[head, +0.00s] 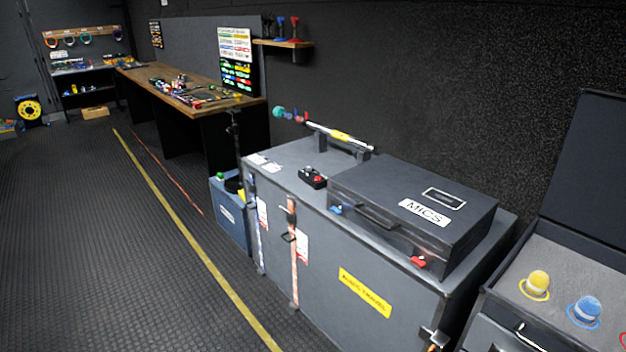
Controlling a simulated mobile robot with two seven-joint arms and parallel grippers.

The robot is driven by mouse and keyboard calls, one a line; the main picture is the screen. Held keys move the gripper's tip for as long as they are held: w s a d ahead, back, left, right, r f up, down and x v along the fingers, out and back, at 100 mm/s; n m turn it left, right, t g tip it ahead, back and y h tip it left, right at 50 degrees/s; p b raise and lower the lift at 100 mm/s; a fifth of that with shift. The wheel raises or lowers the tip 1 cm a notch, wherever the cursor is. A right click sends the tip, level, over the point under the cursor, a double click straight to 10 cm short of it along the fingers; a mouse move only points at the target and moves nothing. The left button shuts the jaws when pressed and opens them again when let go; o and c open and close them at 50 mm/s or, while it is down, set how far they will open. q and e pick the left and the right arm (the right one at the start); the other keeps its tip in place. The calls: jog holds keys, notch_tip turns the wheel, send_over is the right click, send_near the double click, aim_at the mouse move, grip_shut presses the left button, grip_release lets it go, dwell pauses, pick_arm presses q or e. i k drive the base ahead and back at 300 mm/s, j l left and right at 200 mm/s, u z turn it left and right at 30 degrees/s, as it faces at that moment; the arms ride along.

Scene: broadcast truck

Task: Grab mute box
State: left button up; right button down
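No label can be read on the small box. Neither of my grippers shows in the head view.
The MICS case is shut, with a red latch at its front. A microphone-like rod (340,134) rests on a stand behind the small box. An open case with coloured knobs (515,275) stands at right. The floor (90,250) at left is clear.

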aim_at(308, 177)
jog(key=i+z, duration=0.1)
jog(key=z, duration=0.3)
jog(key=i+j+z, duration=0.1)
jog(key=z, duration=0.3)
jog(key=j+z, duration=0.15)
jog(key=z, duration=0.25)
jog(key=i+j+z, duration=0.2)
jog(key=j+z, duration=0.2)
jog(key=j, duration=0.25)
jog(key=i+j+z, duration=0.2)
jog(key=j, duration=0.15)
jog(key=i+j+z, duration=0.15)
jog(key=j, duration=0.9)
jog(key=j+z, duration=0.15)
jog(key=j, duration=0.9)
